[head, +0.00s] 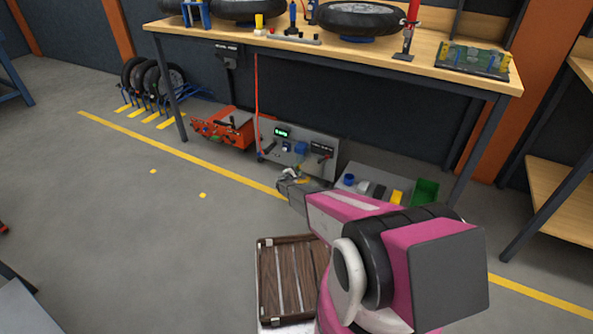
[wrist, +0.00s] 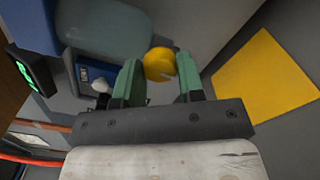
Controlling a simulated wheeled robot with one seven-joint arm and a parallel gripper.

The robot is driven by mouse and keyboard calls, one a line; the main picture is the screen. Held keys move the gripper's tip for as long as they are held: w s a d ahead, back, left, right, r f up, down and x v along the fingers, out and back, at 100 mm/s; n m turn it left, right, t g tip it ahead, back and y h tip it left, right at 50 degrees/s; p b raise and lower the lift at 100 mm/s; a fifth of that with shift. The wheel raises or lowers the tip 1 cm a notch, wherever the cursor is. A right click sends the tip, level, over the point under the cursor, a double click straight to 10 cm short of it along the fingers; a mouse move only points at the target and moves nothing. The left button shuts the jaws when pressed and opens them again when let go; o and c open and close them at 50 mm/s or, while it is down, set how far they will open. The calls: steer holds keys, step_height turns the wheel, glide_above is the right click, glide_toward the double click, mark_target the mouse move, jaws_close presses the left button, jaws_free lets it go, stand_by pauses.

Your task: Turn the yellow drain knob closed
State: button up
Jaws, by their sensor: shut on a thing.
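The yellow drain knob (wrist: 159,64) is a round yellow piece in the wrist view, in front of a grey surface. My gripper (wrist: 158,82) has its green fingers on either side of the knob and is shut on it. In the head view my gripper (head: 288,183) is low in front of the grey panel unit (head: 322,145) under the bench. A small yellow part (head: 299,169) shows just past it there, mostly hidden by my gripper and arm. I cannot tell the knob's turn angle.
A green-lit display (wrist: 35,70) and a blue switch (wrist: 92,74) sit left of the fingers. A flat yellow piece (wrist: 265,75) is at right. An orange toolbox (head: 224,128), a red hose (head: 257,95) and a green bin (head: 425,191) flank the panel. A wooden crate (head: 264,285) lies nearer.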

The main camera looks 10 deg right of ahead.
stand_by(0.3)
steer(key=o, duration=0.9)
steer(key=shift+s, duration=0.1)
steer(key=v, duration=1)
steer(key=shift+s+a, duration=0.2)
steer(key=shift+s, duration=0.05)
